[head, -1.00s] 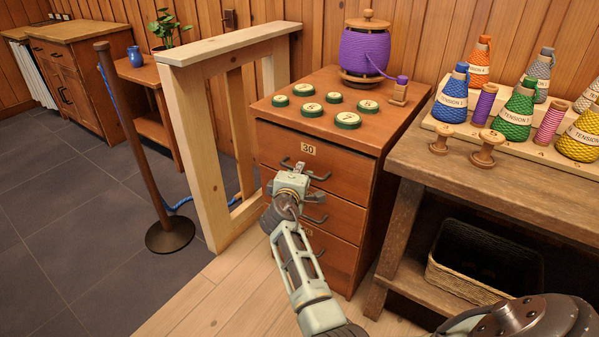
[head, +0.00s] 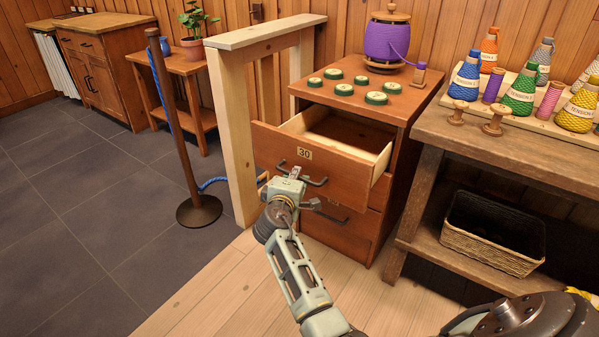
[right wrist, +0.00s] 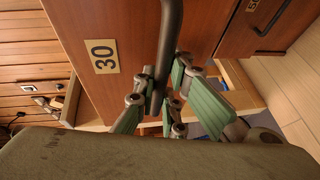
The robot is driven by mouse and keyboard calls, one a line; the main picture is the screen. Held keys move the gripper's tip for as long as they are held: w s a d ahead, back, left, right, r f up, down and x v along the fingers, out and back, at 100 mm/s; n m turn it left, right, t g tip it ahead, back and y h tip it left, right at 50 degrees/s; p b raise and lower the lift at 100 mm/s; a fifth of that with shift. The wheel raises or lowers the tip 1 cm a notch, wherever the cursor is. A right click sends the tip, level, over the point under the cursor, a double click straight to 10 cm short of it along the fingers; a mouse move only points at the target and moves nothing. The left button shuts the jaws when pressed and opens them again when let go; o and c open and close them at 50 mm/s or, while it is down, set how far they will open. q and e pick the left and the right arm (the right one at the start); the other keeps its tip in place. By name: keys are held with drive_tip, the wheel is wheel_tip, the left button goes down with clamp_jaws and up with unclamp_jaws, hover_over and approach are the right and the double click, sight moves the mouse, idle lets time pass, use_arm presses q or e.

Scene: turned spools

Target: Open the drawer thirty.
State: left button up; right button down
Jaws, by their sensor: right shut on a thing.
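The drawer thirty (head: 266,146) is the top drawer of a wooden cabinet (head: 405,112). It stands pulled well out, and its bare inside shows from above. Its label "30" (right wrist: 102,56) also shows in the right wrist view. My right gripper (head: 298,178) is at the drawer's dark bar handle (head: 314,181), in front of the drawer face. In the right wrist view the green fingers (right wrist: 172,100) are closed around the handle (right wrist: 169,45). My left gripper is not in view.
Round green-rimmed discs (head: 344,89) and a purple spool (head: 386,42) stand on the cabinet. A pale wooden frame (head: 226,130) and a rope post (head: 198,210) stand to the left. A bench (head: 470,135) with thread cones stands right. Floor in front is clear.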

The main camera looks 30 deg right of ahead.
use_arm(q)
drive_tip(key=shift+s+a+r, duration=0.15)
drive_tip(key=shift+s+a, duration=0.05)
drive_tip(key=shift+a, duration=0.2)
use_arm(e)
drive_tip(key=shift+s+a, duration=0.3)
drive_tip(key=shift+a, duration=0.4)
drive_tip(key=shift+s+a, duration=0.3)
drive_tip(key=shift+a, duration=0.4)
drive_tip(key=c, duration=1.9)
unclamp_jaws()
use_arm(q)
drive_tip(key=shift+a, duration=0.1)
use_arm(e)
drive_tip(key=shift+o, duration=0.4)
